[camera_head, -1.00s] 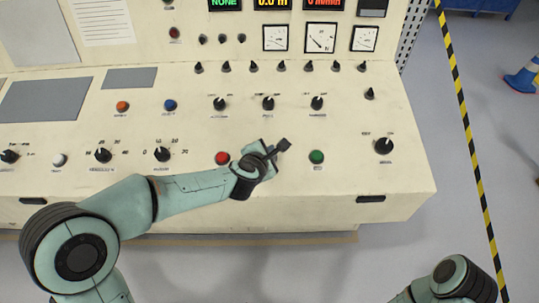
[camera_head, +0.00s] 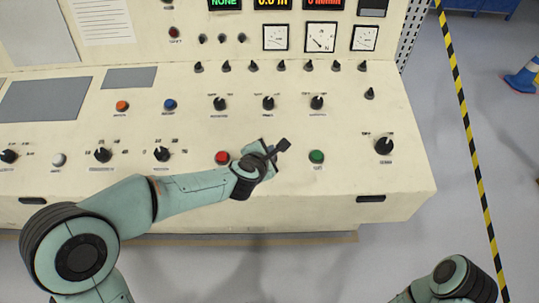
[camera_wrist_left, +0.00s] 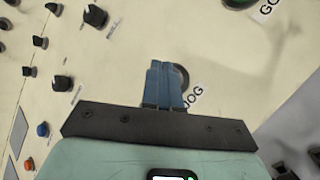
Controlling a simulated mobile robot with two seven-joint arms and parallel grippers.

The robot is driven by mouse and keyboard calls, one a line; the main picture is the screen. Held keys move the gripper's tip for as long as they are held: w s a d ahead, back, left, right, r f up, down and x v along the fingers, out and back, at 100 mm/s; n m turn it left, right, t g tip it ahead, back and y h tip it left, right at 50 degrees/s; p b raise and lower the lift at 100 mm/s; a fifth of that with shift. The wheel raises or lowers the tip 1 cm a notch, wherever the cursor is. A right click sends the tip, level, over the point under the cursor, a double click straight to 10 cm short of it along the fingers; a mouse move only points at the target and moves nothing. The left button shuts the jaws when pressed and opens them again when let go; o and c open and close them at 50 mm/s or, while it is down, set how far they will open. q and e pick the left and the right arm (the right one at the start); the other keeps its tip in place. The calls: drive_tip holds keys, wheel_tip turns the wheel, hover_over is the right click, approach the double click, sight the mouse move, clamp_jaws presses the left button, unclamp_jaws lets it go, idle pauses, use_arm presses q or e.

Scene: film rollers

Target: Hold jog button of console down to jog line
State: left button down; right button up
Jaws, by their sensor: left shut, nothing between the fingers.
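The jog button is partly hidden by my fingers. In the left wrist view its dark round rim (camera_wrist_left: 182,75) shows beside the fingers, with a label ending in "OG" next to it. My left gripper (camera_wrist_left: 160,66) is shut and empty, its blue fingertips at this button. Whether they press it down cannot be told. In the head view my left gripper (camera_head: 266,150) is over the console's front panel (camera_head: 345,190), between a red button (camera_head: 222,157) and a green button (camera_head: 316,156); the jog button is hidden there. My right gripper is out of view.
A row of black knobs (camera_head: 268,103) is behind my gripper, with a black knob (camera_head: 384,145) to the right. Dial gauges (camera_head: 321,37) and lit displays (camera_head: 271,4) are on the upright panel. Floor with a striped line (camera_head: 470,135) lies right of the console.

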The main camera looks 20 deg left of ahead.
use_arm(q)
drive_tip(key=shift+f, duration=0.35)
drive_tip(key=shift+w+f+b, duration=0.15)
drive_tip(key=shift+f+b, duration=0.35)
drive_tip(key=shift+b, duration=0.1)
idle(1.7)
drive_tip(key=shift+r+p, duration=0.8)
drive_tip(key=shift+r, duration=0.1)
drive_tip(key=shift+s, duration=0.2)
drive_tip(key=r+p, duration=0.2)
drive_tip(key=s+r+p, duration=0.1)
drive_tip(key=r+p, duration=0.1)
drive_tip(key=r, duration=0.1)
drive_tip(key=shift+d, duration=0.2)
drive_tip(key=shift+f, duration=0.1)
